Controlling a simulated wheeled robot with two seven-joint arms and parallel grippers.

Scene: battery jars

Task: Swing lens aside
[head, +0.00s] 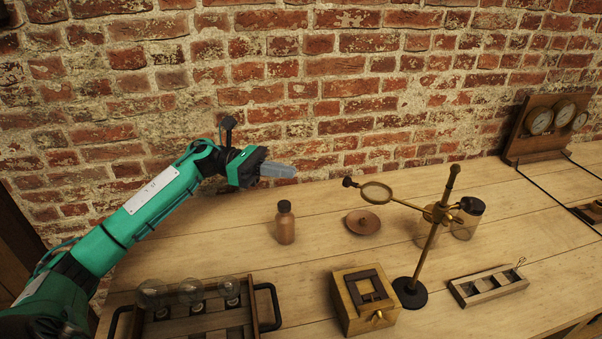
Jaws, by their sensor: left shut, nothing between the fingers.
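The lens (376,192) is a round glass in a brass ring. It sits on a horizontal brass arm with a dark knob (348,182) at its left end. The arm is clamped to a slanting brass rod (432,235) on a round black base (409,293). The lens hangs above a brown round lid-like disc (363,222) and behind the wooden box. My left gripper (292,171) is shut and empty, held in the air to the left of the lens and apart from it. My right gripper is not in view.
A brown bottle (286,226) stands below my left gripper. A wooden box (352,318) stands front centre, a tray with glass bulbs (200,329) front left. A compartment tray (489,287) lies right, gauges (540,122) far right.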

